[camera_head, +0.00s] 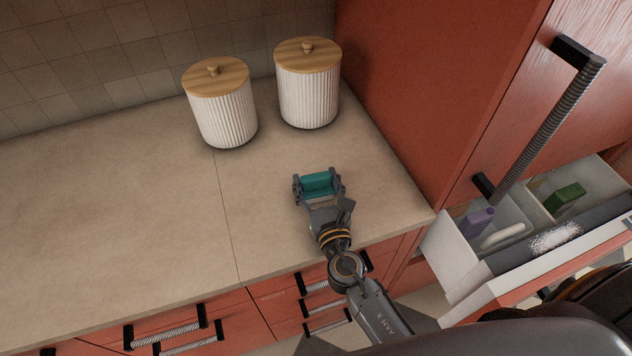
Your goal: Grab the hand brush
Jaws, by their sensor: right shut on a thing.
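My right gripper (318,187) is over the countertop, near its right end. It is shut on a small teal object (319,182), which lies crosswise between its two fingers. No bristles show on the teal object, so I cannot tell if it is the hand brush. In the open drawer at the right, a white, bristly-looking patch (555,237) lies along a dark grey strip. It may be a brush, but its full shape is unclear. My left gripper is not in view.
Two white ribbed canisters with wooden lids, the left one (224,112) and the right one (308,92), stand at the back. The open drawer (452,255) holds a purple item (478,221), a white item (503,237) and a green item (565,198). The countertop's left (100,220) is clear.

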